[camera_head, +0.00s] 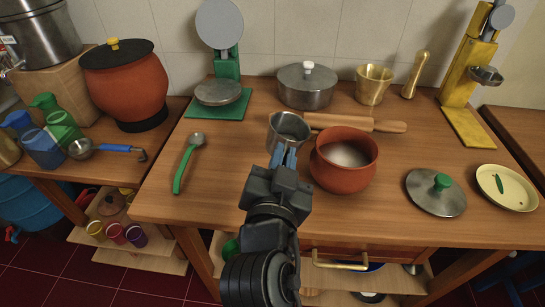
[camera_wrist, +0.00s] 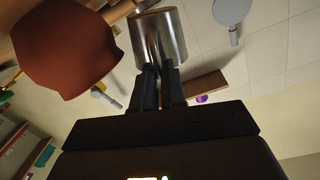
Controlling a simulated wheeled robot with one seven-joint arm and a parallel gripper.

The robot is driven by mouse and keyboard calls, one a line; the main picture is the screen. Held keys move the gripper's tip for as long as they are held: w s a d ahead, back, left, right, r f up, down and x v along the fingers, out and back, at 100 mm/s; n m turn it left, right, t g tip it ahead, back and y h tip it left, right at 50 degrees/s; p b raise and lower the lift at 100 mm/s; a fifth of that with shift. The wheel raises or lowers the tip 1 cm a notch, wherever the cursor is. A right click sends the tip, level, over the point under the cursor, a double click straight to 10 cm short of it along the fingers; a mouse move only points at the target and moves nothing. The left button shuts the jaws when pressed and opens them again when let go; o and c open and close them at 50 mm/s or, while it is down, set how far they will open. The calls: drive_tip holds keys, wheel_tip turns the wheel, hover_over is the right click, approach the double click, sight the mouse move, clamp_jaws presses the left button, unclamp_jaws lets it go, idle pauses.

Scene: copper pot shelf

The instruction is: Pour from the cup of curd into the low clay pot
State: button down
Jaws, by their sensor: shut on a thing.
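My gripper (camera_head: 284,158) is shut on a steel cup (camera_head: 290,127) and holds it near the middle of the table. The cup also shows between the fingertips in the wrist view (camera_wrist: 160,36). Its mouth faces mostly up; I cannot tell what is in it. The low clay pot (camera_head: 341,176) stands just right of the cup, open, with white stuff inside. The pot's reddish side also shows in the wrist view (camera_wrist: 62,48). The cup's rim is close to the pot's left rim; I cannot tell whether they touch.
A rolling pin (camera_head: 390,126) lies behind the pot, with a lidded steel pot (camera_head: 306,88) and a brass mortar (camera_head: 373,85) further back. A green scale (camera_head: 219,98) and a green-handled ladle (camera_head: 186,165) are left. A steel lid (camera_head: 436,192) and a plate (camera_head: 507,188) are right.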

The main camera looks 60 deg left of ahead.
drive_tip(key=w+d+r+m+p, duration=0.3)
drive_tip(key=w+d+m+p, duration=0.1)
drive_tip(key=m, duration=0.1)
drive_tip(key=shift+r+m+p, duration=0.3)
drive_tip(key=shift+r+p, duration=0.05)
drive_tip(key=shift+r, duration=0.05)
drive_tip(key=shift+w+d+r+m+b, duration=0.2)
drive_tip(key=shift+m+b, duration=0.2)
drive_tip(key=shift+m, duration=0.4)
drive_tip(key=shift+f, duration=0.1)
drive_tip(key=shift+w+d+f+m+b, duration=0.15)
drive_tip(key=shift+f+m+b, duration=0.2)
drive_tip(key=shift+m+b, duration=0.5)
